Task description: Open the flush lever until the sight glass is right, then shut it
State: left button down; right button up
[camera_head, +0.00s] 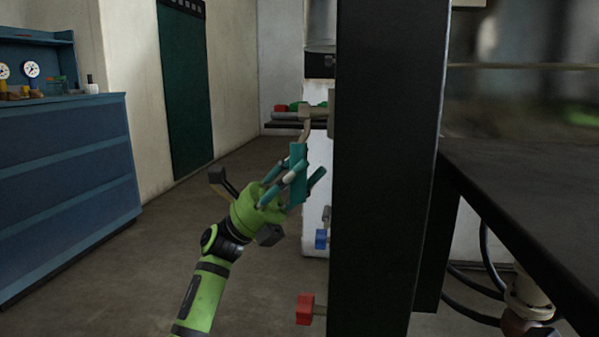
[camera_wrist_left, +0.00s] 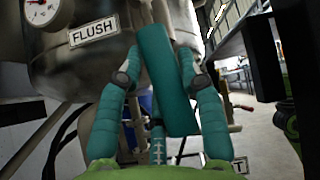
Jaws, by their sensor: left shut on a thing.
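The flush lever (camera_head: 298,158) is a flat teal handle on a pale bent stem, in the middle of the head view beside a dark upright post. My left gripper (camera_head: 294,178) is shut on it, its teal fingers around the lower handle. In the left wrist view the lever (camera_wrist_left: 163,70) stands slightly tilted between the two fingers (camera_wrist_left: 160,95). I cannot make out the sight glass in either view. My right gripper is not in view.
The dark post (camera_head: 385,170) stands close right of my left gripper. A red handle (camera_head: 305,308) and a blue handle (camera_head: 321,239) sit lower beside it. A dark table (camera_head: 530,190) is at the right, a blue cabinet (camera_head: 65,180) at the left.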

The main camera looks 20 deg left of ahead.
pick_arm(q)
jog(key=c, duration=0.8)
grip_release()
jog(key=shift+s+r, duration=0.1)
jog(key=shift+o, duration=0.2)
jog(key=v, duration=1.2)
